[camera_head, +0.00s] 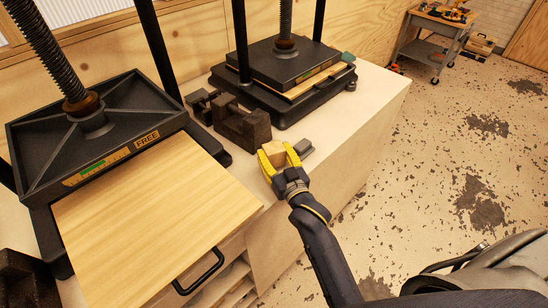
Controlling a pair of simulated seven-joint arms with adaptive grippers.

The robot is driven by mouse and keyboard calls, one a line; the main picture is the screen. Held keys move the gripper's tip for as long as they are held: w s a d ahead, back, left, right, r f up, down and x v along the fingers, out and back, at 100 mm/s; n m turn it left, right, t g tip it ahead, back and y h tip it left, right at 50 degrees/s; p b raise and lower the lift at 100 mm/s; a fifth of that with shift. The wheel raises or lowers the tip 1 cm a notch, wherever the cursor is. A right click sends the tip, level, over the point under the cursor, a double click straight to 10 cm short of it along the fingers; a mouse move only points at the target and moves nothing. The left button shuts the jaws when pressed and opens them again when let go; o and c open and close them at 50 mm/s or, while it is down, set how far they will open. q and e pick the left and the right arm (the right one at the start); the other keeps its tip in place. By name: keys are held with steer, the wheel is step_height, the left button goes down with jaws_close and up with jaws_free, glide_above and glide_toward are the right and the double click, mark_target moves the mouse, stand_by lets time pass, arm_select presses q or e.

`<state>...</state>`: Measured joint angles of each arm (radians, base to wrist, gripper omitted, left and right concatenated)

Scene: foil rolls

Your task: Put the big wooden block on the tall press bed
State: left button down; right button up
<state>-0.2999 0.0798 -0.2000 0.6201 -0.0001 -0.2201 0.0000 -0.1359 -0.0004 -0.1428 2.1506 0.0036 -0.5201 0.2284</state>
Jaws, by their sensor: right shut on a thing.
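A light wooden block (276,148) is between the yellow fingers of my right gripper (278,154), near the right part of the pale bench top. The gripper is shut on it. Whether the block touches the bench I cannot tell. A black screw press with a raised-rim plate (130,95) marked FREE stands at the left, with a wide pale wooden board (150,215) in front of it. A second black press (290,62) stands at the back, with a thin wooden layer (305,87) under its plate. Which press is the tall one I cannot tell. My left gripper is not in view.
Dark brown rough blocks (243,126) stand between the presses, left of my right gripper. A small grey block (303,148) lies just right of the gripper. A black handle (200,272) is on the bench front. The bench top right of the back press is bare.

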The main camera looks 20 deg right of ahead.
steer(key=shift+f, duration=0.9)
steer(key=shift+f, duration=0.2)
steer(key=o, duration=1.2)
steer(key=shift+c, duration=0.2)
steer(key=shift+r, duration=0.2)
steer(key=s, duration=1.1)
steer(key=shift+d, duration=0.45)
steer(key=shift+o, duration=0.8)
steer(key=shift+s, duration=0.5)
